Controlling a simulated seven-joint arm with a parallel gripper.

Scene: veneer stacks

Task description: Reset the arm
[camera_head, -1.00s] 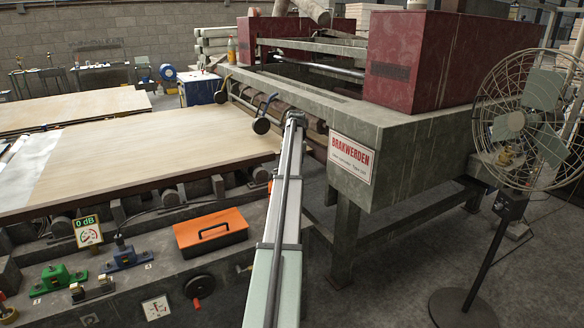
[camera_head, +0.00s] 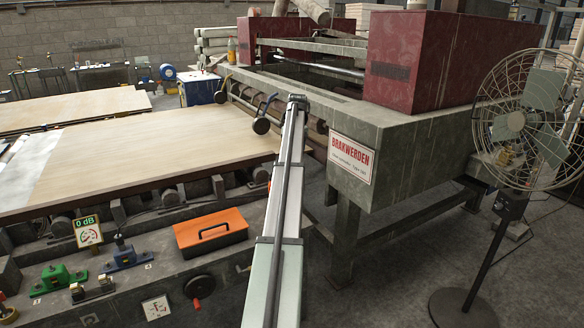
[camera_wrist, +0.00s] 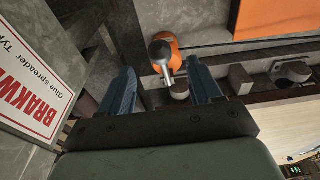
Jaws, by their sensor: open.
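My gripper (camera_wrist: 160,68) shows in the wrist view with its two blue fingers spread apart and nothing between them. An orange round part (camera_wrist: 170,44) with a grey lever shows beyond the gap between the fingers; I cannot tell how far off it is. In the head view my arm reaches up the middle of the picture, its far end beside the glue spreader's front corner. The fingers are hidden from the head view.
The grey glue spreader (camera_head: 400,135) with its BRAKWERDEN sign (camera_head: 351,158) stands right of my arm. A veneer sheet (camera_head: 150,150) and an orange toolbox (camera_head: 211,232) lie to the left. A fan (camera_head: 535,112) stands at far right. Floor between spreader and fan is clear.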

